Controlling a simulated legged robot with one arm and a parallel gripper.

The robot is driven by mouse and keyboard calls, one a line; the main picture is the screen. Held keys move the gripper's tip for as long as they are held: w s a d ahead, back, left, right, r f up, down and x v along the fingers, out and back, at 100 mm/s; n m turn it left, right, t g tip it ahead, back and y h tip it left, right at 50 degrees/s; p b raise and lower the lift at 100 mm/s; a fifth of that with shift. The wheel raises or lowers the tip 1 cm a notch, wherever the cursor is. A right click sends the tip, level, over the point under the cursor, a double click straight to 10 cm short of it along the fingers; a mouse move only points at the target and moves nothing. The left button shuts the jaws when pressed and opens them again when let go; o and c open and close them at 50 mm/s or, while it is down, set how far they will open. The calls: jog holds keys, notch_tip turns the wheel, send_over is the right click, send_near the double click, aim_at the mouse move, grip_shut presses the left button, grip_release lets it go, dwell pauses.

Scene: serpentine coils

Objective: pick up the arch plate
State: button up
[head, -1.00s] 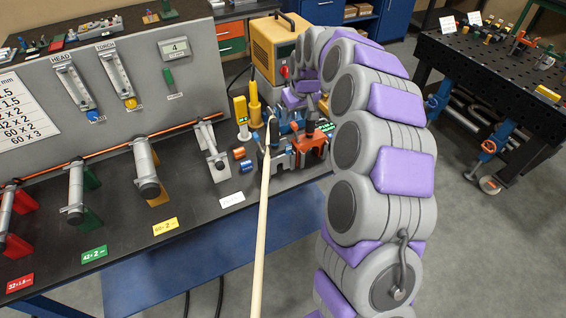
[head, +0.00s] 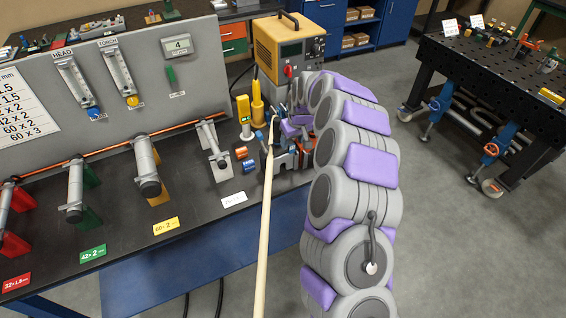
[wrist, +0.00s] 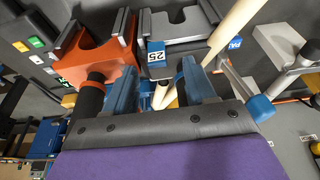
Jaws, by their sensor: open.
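In the wrist view, my gripper (wrist: 160,88) is open. Its two blue-faced fingers stand apart, with small blue and pale parts visible between them. Just beyond the fingers are an orange block with a rounded cutout (wrist: 103,58) at upper left and a grey plate with a curved, arch-like notch (wrist: 178,22) at top centre, near a blue "25" tag. I cannot tell for certain which of these is the arch plate. In the head view, my gripper end is small and partly hidden by my arm, over the orange and blue fixtures (head: 298,157) at the bench's right end.
A long pale rod (head: 265,220) crosses in front of the fixtures; it also shows in the wrist view (wrist: 232,28). A yellow device (head: 243,117) and an orange power unit (head: 283,48) stand behind. A grey clamp stand (head: 215,155) is to the left.

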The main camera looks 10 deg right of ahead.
aim_at(283, 160)
jog(key=x, duration=0.2)
jog(key=shift+f, duration=0.35)
jog(key=shift+d, duration=0.15)
jog(key=shift+c, duration=0.2)
grip_shut()
